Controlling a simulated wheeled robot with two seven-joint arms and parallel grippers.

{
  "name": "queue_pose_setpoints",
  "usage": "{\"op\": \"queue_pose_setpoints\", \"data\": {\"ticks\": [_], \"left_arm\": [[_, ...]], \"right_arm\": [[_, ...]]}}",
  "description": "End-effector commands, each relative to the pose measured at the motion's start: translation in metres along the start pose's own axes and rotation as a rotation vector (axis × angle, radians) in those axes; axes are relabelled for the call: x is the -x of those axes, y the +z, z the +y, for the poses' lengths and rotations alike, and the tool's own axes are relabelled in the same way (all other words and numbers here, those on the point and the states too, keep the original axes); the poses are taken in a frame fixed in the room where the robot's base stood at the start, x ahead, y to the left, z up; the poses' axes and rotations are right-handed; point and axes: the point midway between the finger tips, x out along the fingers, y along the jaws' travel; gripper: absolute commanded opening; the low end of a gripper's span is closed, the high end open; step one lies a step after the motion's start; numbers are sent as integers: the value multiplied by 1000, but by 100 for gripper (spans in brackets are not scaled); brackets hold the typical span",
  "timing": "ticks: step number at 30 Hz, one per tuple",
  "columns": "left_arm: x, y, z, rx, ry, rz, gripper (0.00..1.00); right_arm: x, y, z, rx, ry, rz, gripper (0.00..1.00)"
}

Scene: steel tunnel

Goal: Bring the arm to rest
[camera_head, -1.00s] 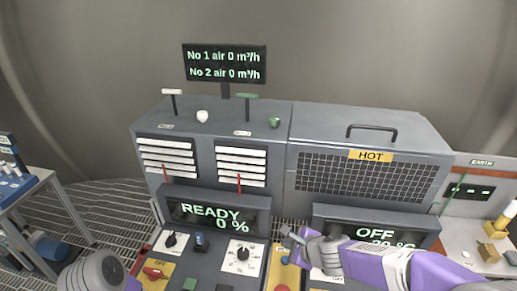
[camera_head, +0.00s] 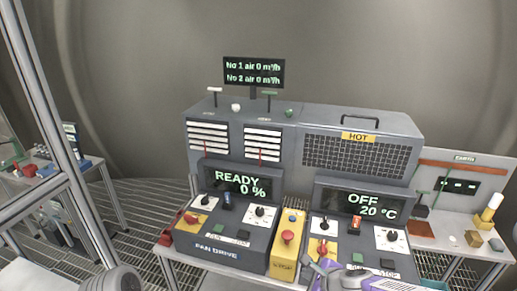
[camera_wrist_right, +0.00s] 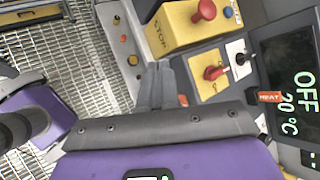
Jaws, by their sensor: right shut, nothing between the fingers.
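My right arm, purple and grey, comes in at the bottom right of the head view. Its gripper (camera_head: 320,268) is at the front of the heater panel (camera_head: 362,238), low in the picture. In the right wrist view the two grey fingers (camera_wrist_right: 160,82) are together with nothing between them. They point toward the yellow stop box (camera_wrist_right: 185,22) and its red button; whether they touch anything cannot be told. A grey rounded part of my own arm shows at the bottom left of the head view; my left gripper is not in view.
The fan drive panel (camera_head: 225,228) reads READY 0 %. The heater display (camera_head: 365,203) reads OFF, 20 °C. A HOT label (camera_head: 358,137) marks the grille. A side table (camera_head: 40,185) stands left; a workbench (camera_head: 470,210) stands right. Grated floor (camera_head: 150,215) is open between.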

Motion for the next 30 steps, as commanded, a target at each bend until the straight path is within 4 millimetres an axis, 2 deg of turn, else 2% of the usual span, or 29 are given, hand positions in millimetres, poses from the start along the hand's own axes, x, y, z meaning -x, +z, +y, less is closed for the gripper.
{"op": "queue_pose_setpoints", "data": {"ticks": [8, 14, 17, 19, 22, 24, 27, 30], "left_arm": [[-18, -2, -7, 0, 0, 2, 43], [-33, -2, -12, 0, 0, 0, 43], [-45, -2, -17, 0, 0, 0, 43], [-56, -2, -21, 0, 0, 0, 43], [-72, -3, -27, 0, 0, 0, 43], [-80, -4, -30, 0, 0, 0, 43], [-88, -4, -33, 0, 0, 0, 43], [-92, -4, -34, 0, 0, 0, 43]], "right_arm": [[-50, -53, 57, 259, 135, 105, 0], [-88, -100, 115, 519, 276, 148, 0], [-112, -132, 160, 703, 381, 139, 0], [-130, -156, 202, 866, 470, 102, 0], [-150, -184, 264, 1099, 577, -5, 0], [-158, -194, 301, 1232, 622, -98, 0], [-164, -200, 342, 1369, 650, -222, 0], [-166, -200, 366, 1449, 652, -306, 0]]}}
